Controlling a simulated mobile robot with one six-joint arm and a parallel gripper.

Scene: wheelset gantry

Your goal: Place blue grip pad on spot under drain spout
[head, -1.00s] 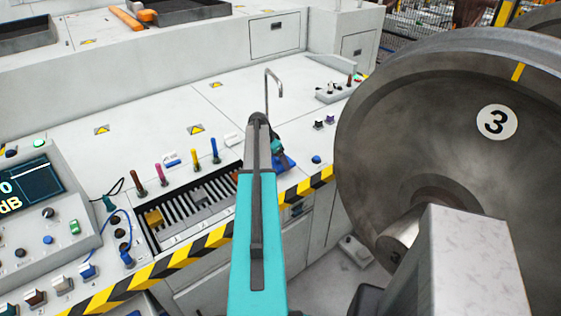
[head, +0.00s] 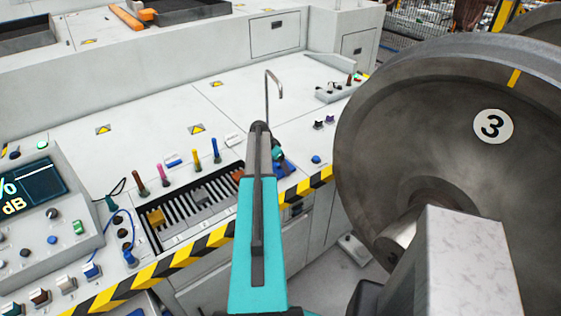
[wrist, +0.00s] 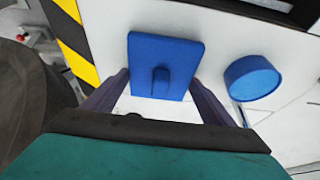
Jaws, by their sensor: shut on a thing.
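The blue grip pad, a flat square plate with a raised tab, is between the two dark fingers of my gripper (wrist: 163,88) in the wrist view (wrist: 183,52). My gripper is shut on it. In the head view, the pad (head: 287,168) shows partly behind my arm, near the bench's front edge. Whether it touches the bench top is hard to tell. The drain spout (head: 267,88), a thin hooked metal pipe, rises from the bench behind my gripper. My arm hides the surface close to its foot, and I cannot make out a marked spot under it.
A round blue knob (wrist: 253,77) is right of the pad in the wrist view. A slotted rack (head: 195,205) and coloured pegs (head: 196,158) stand left of my arm. A large wheel (head: 440,130) fills the right. Bare bench top (head: 140,110) lies back left.

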